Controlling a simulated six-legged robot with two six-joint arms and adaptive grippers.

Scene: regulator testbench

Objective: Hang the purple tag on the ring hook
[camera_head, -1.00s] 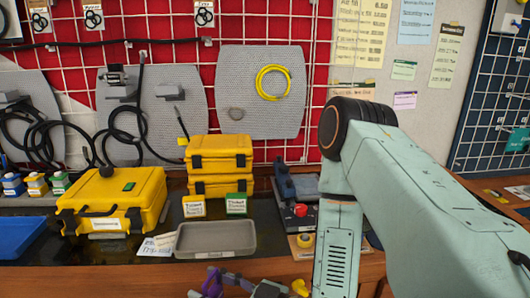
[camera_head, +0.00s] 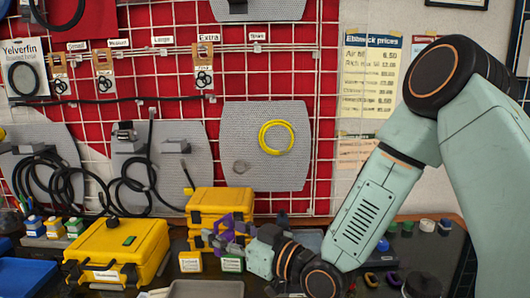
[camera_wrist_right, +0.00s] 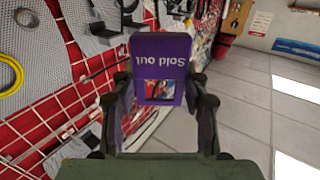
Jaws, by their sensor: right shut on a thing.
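The purple tag reads "Sold out", upside down, in the right wrist view (camera_wrist_right: 158,50). My right gripper (camera_wrist_right: 160,88) is shut on it, one finger on each side. In the head view the gripper (camera_head: 234,232) and a purple patch of the tag (camera_head: 226,221) are small, in front of the stacked yellow cases. A row of labelled hooks runs along the top of the red wall grid. The rightmost label (camera_head: 257,36) is too small to read surely, and nothing hangs under it. I cannot tell for sure which hook is the ring hook. My left gripper is out of view.
A grey panel with a yellow coil (camera_head: 276,137) hangs on the grid. Packets of black rings (camera_head: 204,80) hang under other labels. Yellow cases (camera_head: 115,250) and a grey tray (camera_head: 205,288) stand on the bench. The air before the upper grid looks clear.

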